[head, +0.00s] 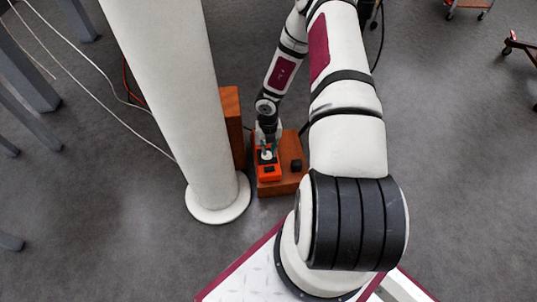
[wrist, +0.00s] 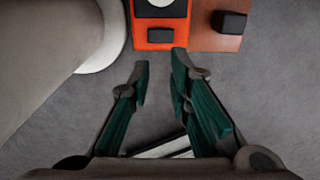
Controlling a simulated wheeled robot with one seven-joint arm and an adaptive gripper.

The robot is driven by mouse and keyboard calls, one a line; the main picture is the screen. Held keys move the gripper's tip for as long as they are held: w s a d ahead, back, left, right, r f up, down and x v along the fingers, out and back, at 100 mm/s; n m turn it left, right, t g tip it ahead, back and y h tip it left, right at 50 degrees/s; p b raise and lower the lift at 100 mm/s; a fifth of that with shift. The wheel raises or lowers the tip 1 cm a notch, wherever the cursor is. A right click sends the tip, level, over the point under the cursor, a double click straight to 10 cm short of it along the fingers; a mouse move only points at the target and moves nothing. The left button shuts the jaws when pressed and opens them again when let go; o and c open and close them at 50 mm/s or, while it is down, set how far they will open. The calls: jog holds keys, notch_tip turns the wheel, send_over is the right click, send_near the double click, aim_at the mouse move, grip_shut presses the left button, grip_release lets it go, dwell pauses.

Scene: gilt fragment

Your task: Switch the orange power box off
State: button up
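The orange power box (head: 264,177) sits on a low wooden block (head: 287,187) by the foot of a white column. In the wrist view the orange box (wrist: 140,37) is at the top, cut off by the frame edge. A small dark rectangular part (wrist: 160,35) is on its near end, and a larger black part with a pale middle (wrist: 160,7) is behind it. My gripper (head: 267,155) is over the box in the head view and hides some of its top. In the wrist view my gripper's (wrist: 161,60) green-padded fingers are apart and empty, with their tips just short of the box's near edge.
The white column (head: 165,80) stands close left, on a round base (head: 217,212). A small black block (head: 296,165) sits on the wooden block, right of the orange box. A taller wooden piece (head: 233,125) stands behind.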

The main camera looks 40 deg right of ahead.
aim_at(267, 168)
jog(key=shift+w+r+p, duration=0.15)
jog(key=shift+r+p, duration=0.4)
jog(key=shift+p, duration=0.05)
grip_shut()
jog(key=f+b, duration=0.1)
jog(key=f, duration=0.3)
jog(key=f+b, duration=0.1)
jog(key=f, duration=0.3)
jog(key=f+b, duration=0.1)
jog(key=f, duration=0.3)
jog(key=shift+w+f, duration=0.25)
jog(key=shift+w, duration=0.1)
jog(key=shift+w+a+f, duration=0.1)
jog(key=shift+a+f, duration=0.1)
jog(key=shift+f, duration=0.25)
jog(key=shift+a, duration=0.1)
